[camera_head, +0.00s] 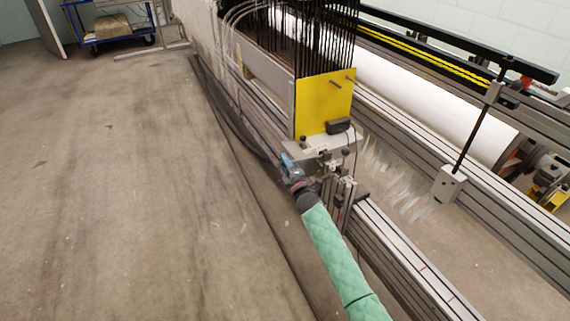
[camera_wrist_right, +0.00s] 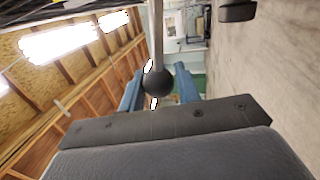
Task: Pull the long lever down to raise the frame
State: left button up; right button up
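My right arm reaches in from the bottom of the head view, and its gripper (camera_head: 288,163) is beside the grey bracket below the yellow plate. In the right wrist view the lever (camera_wrist_right: 155,38) is a thin metal rod ending in a black ball knob (camera_wrist_right: 157,82). The two blue fingers of my right gripper (camera_wrist_right: 160,85) are apart, one on each side of the knob. Thin gaps seem to show beside it, so I see no firm grip. In the head view I cannot pick out the lever at the gripper. My left gripper is not in view.
The loom's yellow plate (camera_head: 325,104) stands just beyond the gripper, with dark heddle wires behind it. Long metal rails (camera_head: 410,255) run along the right. A white roller (camera_head: 430,100) lies behind. Open concrete floor (camera_head: 120,200) is on the left, with a blue cart (camera_head: 110,38) far back.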

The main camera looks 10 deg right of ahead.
jog(key=o, duration=0.3)
jog(key=shift+f, duration=0.25)
jog(key=shift+r, duration=0.1)
jog(key=shift+s, duration=0.1)
jog(key=v, duration=0.7)
jog(key=shift+s, duration=0.3)
jog(key=shift+d, duration=0.15)
